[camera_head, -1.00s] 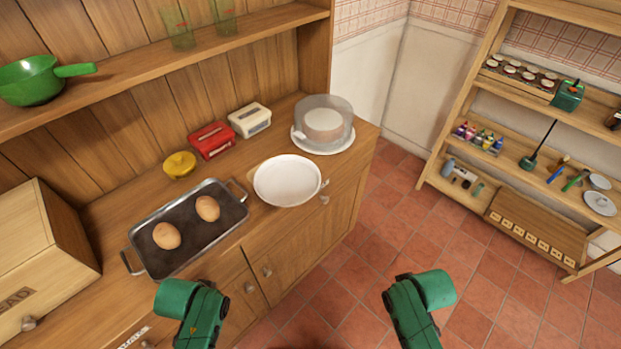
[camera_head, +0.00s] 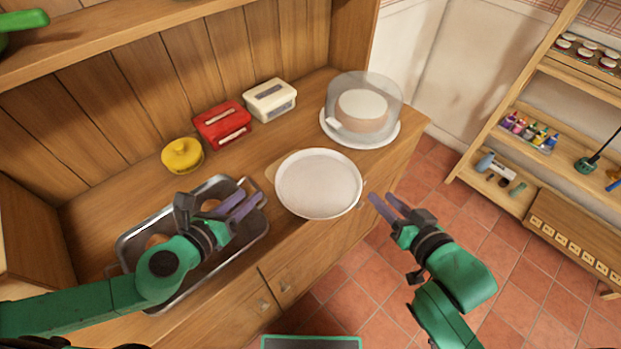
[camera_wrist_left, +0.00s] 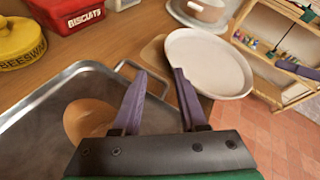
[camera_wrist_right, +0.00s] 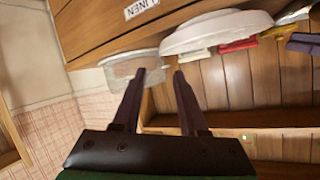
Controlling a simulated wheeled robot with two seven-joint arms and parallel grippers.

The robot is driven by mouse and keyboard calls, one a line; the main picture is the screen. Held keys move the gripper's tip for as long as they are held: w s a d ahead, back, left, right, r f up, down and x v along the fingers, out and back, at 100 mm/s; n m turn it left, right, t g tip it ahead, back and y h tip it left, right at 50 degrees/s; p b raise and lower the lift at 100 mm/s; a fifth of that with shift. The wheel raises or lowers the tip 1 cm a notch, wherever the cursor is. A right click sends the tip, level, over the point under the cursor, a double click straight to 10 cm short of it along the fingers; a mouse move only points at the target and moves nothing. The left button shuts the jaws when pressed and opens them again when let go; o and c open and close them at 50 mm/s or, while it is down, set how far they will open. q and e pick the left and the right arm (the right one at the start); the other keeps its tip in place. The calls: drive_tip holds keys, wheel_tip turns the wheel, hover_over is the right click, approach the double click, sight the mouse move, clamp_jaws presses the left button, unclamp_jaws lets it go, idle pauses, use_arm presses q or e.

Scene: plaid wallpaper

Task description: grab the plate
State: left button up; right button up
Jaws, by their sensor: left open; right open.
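The white round plate (camera_head: 318,184) lies near the front edge of the wooden counter, partly over a wooden board. It also shows in the left wrist view (camera_wrist_left: 209,62) and in the right wrist view (camera_wrist_right: 216,32). My left gripper (camera_head: 250,203) is open and empty above the metal tray, to the left of the plate. My right gripper (camera_head: 383,200) is open and empty, to the right of the plate and out past the counter's front edge. Neither gripper touches the plate.
The metal tray (camera_head: 133,244) with brown loaves sits left of the plate, partly hidden by my left arm. Behind are a yellow pot (camera_head: 182,156), a red tin (camera_head: 222,124), a white tin (camera_head: 270,100) and a covered cake (camera_head: 362,108).

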sight(279, 172)
use_arm(q)
drive_tip(key=s+r, duration=0.1)
drive_tip(key=s+d, duration=0.1)
drive_tip(key=shift+s+r, duration=0.35)
drive_tip(key=shift+w+f, duration=0.15)
drive_tip(key=shift+w, duration=0.2)
drive_tip(key=x, duration=1.4)
drive_tip(key=shift+w+a+f, duration=0.15)
drive_tip(key=shift+w+f, duration=0.05)
drive_tip(key=shift+w, duration=0.25)
use_arm(e)
drive_tip(key=x, duration=1.2)
drive_tip(key=shift+w+a, duration=0.15)
drive_tip(key=shift+w, duration=0.1)
drive_tip(key=shift+r, duration=0.1)
use_arm(q)
drive_tip(key=shift+s, duration=0.1)
use_arm(e)
drive_tip(key=shift+s, duration=0.1)
use_arm(q)
clamp_jaws()
use_arm(e)
clamp_jaws()
use_arm(q)
drive_tip(key=shift+s+f, duration=0.2)
use_arm(e)
drive_tip(key=shift+a, duration=0.1)
use_arm(q)
drive_tip(key=shift+r, duration=0.1)
